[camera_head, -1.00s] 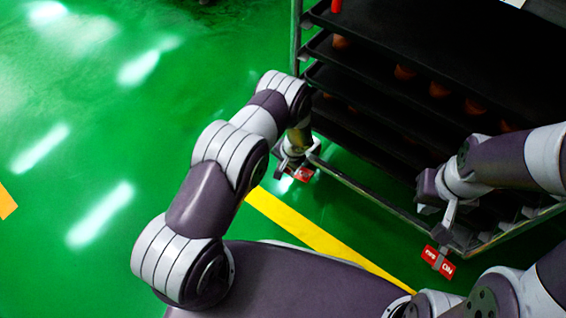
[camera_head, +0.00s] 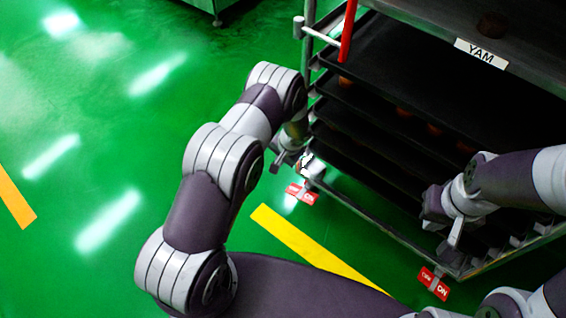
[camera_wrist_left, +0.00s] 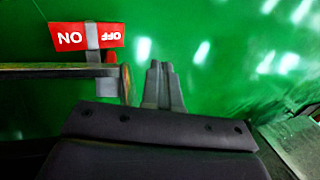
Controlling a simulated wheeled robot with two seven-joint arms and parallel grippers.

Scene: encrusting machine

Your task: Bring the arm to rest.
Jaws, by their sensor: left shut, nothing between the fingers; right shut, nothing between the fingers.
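My left arm comes in from the left and bends down beside the rack's left corner. Its gripper (camera_head: 277,163) is small in the head view; in the left wrist view its two fingers (camera_wrist_left: 163,85) are together with nothing between them, above green floor. My right arm reaches in from the right, and its gripper (camera_head: 455,236) points down in front of the rack's lower front, shut and empty. I cannot tell whether either gripper touches the rack.
A dark multi-tier rack (camera_head: 400,65) with a "YAM" label (camera_head: 481,53) and a red bar (camera_head: 348,30) stands ahead. Red ON/OFF tags (camera_head: 302,194) sit at its lower corners; one shows in the left wrist view (camera_wrist_left: 88,37). Green floor with a yellow stripe (camera_head: 315,250) is open at left.

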